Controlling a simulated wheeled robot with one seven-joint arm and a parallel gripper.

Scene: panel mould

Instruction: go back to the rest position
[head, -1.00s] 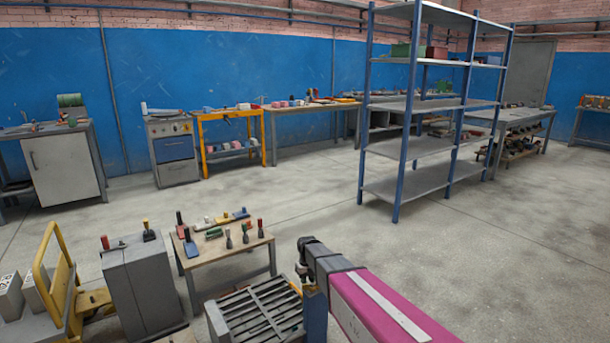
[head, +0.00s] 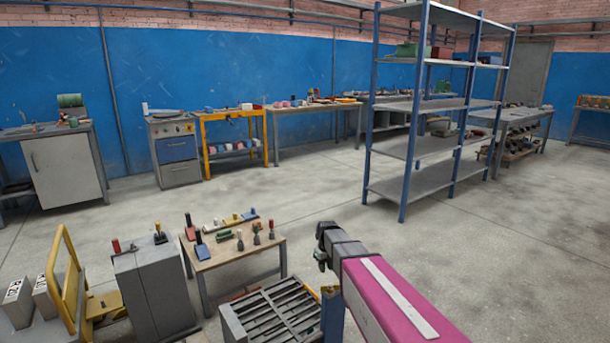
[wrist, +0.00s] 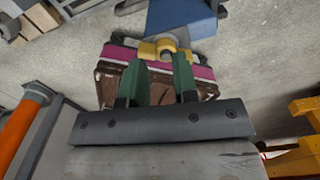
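My gripper (wrist: 159,64) shows in the wrist view as two dark green fingers rising from a grey crossbar. The fingers stand apart, with nothing visibly held between them. Behind them is my own magenta and brown body. In the head view my magenta arm reaches in from the bottom right, with a dark grey joint at its upper end; the gripper itself cannot be made out there.
A wooden-topped table (head: 240,259) with several handled tools stands left of my arm, beside a grey cabinet (head: 150,275). A slatted grey crate (head: 232,322) is close to the arm. A blue-post shelf (head: 405,190) stands behind. Open floor (head: 530,240) lies right.

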